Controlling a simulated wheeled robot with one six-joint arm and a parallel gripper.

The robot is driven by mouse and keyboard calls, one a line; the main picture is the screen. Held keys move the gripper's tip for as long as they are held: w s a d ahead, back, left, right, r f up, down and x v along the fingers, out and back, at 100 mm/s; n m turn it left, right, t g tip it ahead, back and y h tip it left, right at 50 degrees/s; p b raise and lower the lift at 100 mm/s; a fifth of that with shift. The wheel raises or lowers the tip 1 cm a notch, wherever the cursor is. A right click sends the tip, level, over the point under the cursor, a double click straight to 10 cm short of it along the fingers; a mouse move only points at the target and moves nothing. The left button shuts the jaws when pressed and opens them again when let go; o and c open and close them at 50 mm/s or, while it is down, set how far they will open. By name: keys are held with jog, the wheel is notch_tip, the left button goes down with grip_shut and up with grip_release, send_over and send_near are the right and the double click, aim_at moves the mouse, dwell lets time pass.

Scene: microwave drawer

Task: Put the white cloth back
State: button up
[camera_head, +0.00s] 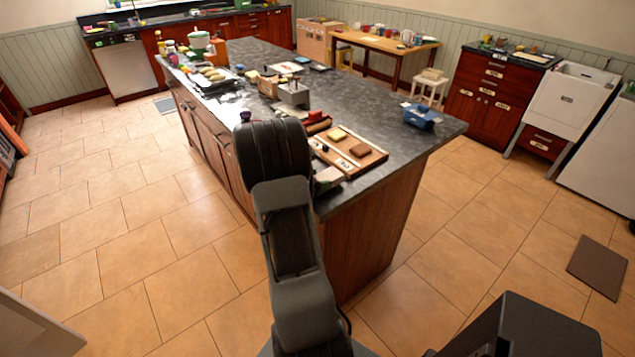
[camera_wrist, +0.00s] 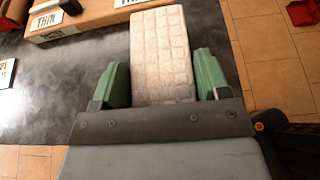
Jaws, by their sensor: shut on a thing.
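The white cloth (camera_wrist: 161,48), pale and marked with a grid pattern, shows between the green fingers of my gripper (camera_wrist: 160,80) in the wrist view. My gripper is shut on it, and the cloth sticks out beyond the fingertips. Its near end is hidden by the gripper body. In the head view my gripper (camera_head: 328,178) is at the near end of the dark island counter (camera_head: 440,125), mostly hidden behind my arm.
A wooden tray (camera_head: 362,166) with a yellow and a brown block lies by my gripper; its edge with a "THIN" label (camera_wrist: 62,27) shows in the wrist view. A blue box (camera_head: 422,117) stands farther right. Several items crowd the island's far end.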

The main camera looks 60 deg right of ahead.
jog(key=shift+f, duration=0.6)
jog(key=shift+f, duration=0.15)
jog(key=shift+f, duration=0.15)
jog(key=o, duration=0.8)
